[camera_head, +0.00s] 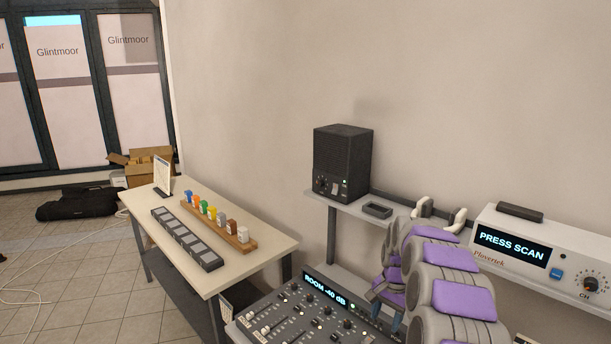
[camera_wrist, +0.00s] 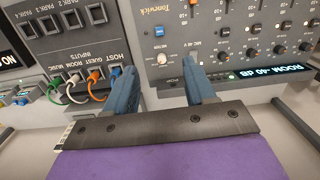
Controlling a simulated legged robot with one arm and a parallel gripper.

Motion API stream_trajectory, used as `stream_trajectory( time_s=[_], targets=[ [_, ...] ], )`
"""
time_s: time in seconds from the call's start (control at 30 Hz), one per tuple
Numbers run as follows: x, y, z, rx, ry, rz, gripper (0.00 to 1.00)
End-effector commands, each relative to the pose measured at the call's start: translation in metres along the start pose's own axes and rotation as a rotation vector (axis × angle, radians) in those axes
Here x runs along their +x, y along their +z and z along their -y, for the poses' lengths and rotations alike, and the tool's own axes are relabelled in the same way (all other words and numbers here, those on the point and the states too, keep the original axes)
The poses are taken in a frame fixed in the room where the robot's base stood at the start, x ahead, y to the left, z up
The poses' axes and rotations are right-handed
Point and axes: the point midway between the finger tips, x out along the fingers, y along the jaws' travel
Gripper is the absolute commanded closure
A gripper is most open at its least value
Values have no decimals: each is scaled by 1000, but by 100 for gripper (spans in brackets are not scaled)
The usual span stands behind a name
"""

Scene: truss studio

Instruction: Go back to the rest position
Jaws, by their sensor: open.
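My gripper (camera_wrist: 160,84) is open in the wrist view. Its two blue fingers stand apart with nothing between them. They point at the lower edge of a grey mixer panel (camera_wrist: 222,40) and a dark patch panel (camera_wrist: 70,42) beside it. I cannot tell whether the fingertips touch either panel. In the head view my gripper (camera_head: 386,304) hangs below my purple-padded arm, at the right edge of the mixer (camera_head: 300,312); the arm partly hides it.
Coloured cables (camera_wrist: 82,78) are plugged into the patch panel. A speaker (camera_head: 342,160) and a small black tray (camera_head: 377,210) stand on the back shelf. A white scan unit (camera_head: 545,252) is at right. A table (camera_head: 262,250) with colour-marked pieces stands left; floor is open beyond.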

Motion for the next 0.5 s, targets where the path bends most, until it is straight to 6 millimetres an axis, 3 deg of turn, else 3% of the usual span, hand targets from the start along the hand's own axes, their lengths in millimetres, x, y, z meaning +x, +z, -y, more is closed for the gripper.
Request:
stream_trajectory(
  time_s=[0.2, 0.5],
  targets=[
    [-31, 56, -11, -127, -4, 21, 45],
    [-60, 133, -42, -292, 9, 42, 45]
  ],
)
